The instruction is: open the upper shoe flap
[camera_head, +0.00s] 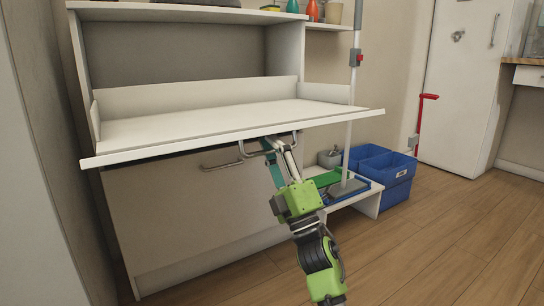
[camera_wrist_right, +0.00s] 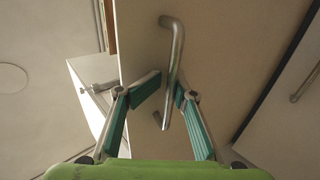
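The upper shoe flap (camera_head: 200,122) is folded down and lies nearly level, its inner side facing up, in front of the open upper compartment (camera_head: 175,53). Its bar handle (camera_head: 250,154) hangs under the front edge; it also shows in the right wrist view (camera_wrist_right: 173,50). My right gripper (camera_head: 275,145) reaches up from below to this handle. In the wrist view its fingers (camera_wrist_right: 169,84) stand on either side of the bar, with a gap on the left; contact on the right is unclear. My left gripper is not in view.
The lower front (camera_head: 180,205) is closed, with its own handle (camera_head: 221,164). On the right are a low white bench (camera_head: 371,203), blue bins (camera_head: 385,176) and a mop pole (camera_head: 352,100). Floor to the right is clear.

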